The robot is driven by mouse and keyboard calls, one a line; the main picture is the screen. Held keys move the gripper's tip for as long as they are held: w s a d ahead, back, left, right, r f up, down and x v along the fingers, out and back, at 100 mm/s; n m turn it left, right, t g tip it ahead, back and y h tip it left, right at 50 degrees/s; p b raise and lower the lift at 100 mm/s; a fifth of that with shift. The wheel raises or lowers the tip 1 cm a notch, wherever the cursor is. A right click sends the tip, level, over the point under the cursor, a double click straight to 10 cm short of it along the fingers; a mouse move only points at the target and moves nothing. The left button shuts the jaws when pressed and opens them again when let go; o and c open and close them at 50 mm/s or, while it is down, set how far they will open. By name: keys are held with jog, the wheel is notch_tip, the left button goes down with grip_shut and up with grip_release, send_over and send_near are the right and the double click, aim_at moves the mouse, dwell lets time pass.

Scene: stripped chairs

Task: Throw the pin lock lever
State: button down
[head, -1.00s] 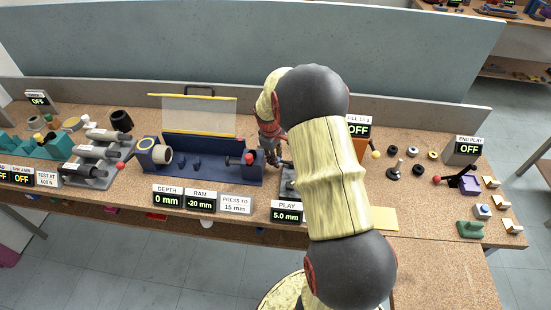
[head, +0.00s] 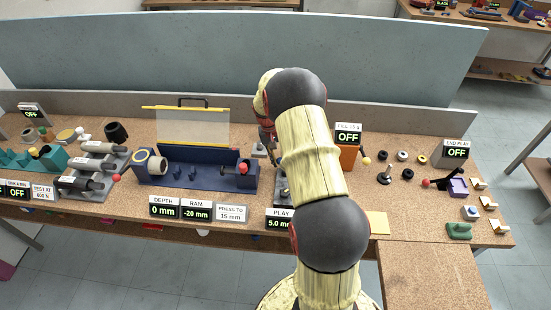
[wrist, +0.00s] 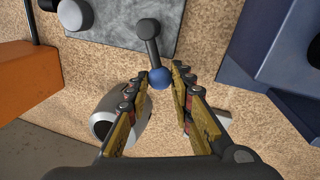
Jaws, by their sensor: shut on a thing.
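The lever shows in the wrist view as a short dark grey arm (wrist: 150,40) with a blue ball knob (wrist: 160,78). It rises from a grey metal plate (wrist: 115,20). My gripper (wrist: 162,76) is shut on the blue knob, with one fingertip on each side of it. In the head view my own arm hides the lever and most of my gripper. The plate shows only partly beside the arm, behind the PLAY display (head: 280,218), which seems to read 5.0 mm.
A blue press (head: 205,175) with a red knob stands left of my arm, and an orange box (head: 348,158) stands right. A grey cylinder (wrist: 108,120) lies near my left finger in the wrist view. Small parts and a yellow sheet (head: 377,223) are further right.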

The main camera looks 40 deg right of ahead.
jog(key=shift+s+d+m, duration=0.2)
jog(key=shift+d+m, duration=0.3)
jog(key=shift+m, duration=0.4)
jog(key=shift+s+d+m+g+y+p, duration=0.2)
jog(key=shift+s+d+m+p, duration=0.1)
jog(key=shift+m, duration=0.45)
jog(key=shift+s+d+m+g+y+p, duration=0.1)
jog(key=shift+s+d+m+y+p, duration=0.15)
jog(key=shift+m, duration=0.5)
jog(key=c, duration=1.5)
grip_release()
jog(key=shift+d, duration=0.1)
jog(key=shift+c, duration=0.2)
notch_tip(320, 180, up, 12)
jog(key=w+a, duration=0.1)
jog(key=w, duration=0.1)
jog(key=shift+f, duration=0.15)
